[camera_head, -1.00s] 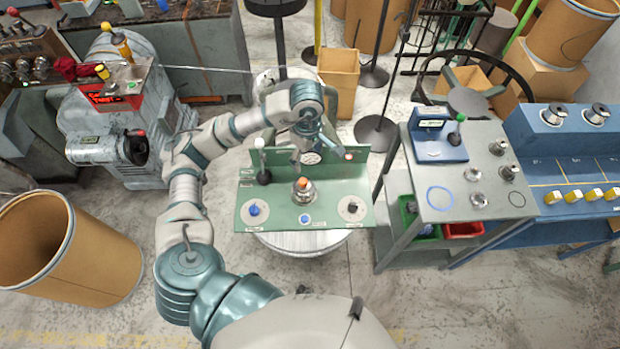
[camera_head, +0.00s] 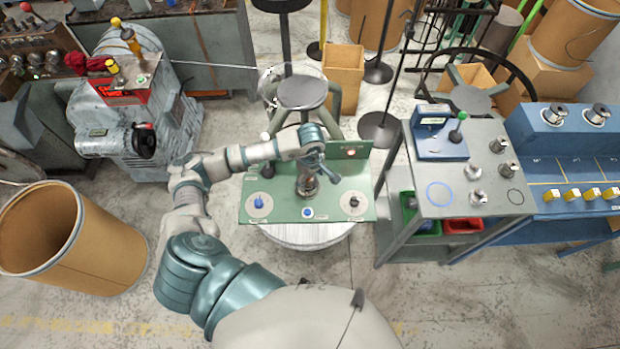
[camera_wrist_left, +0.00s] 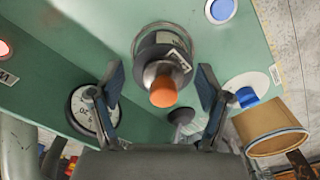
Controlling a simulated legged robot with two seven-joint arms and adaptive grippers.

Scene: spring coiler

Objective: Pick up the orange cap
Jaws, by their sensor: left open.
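The orange cap (camera_wrist_left: 163,92) sits on top of a metal fitting at the middle of the green station, seen in the left wrist view. In the head view my left gripper (camera_head: 309,180) hangs over that fitting and hides the cap. The left wrist view shows the gripper (camera_wrist_left: 160,100) open, with one finger on each side of the cap and a gap to both. I cannot tell the exact height of the fingertips relative to the cap. My right gripper is not in view.
The green panel (camera_head: 285,208) carries a blue knob (camera_head: 258,202), a black knob (camera_head: 354,202) and a blue button (camera_head: 307,212). A grey table (camera_head: 455,205) stands to the right, a cardboard drum (camera_head: 105,250) to the left.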

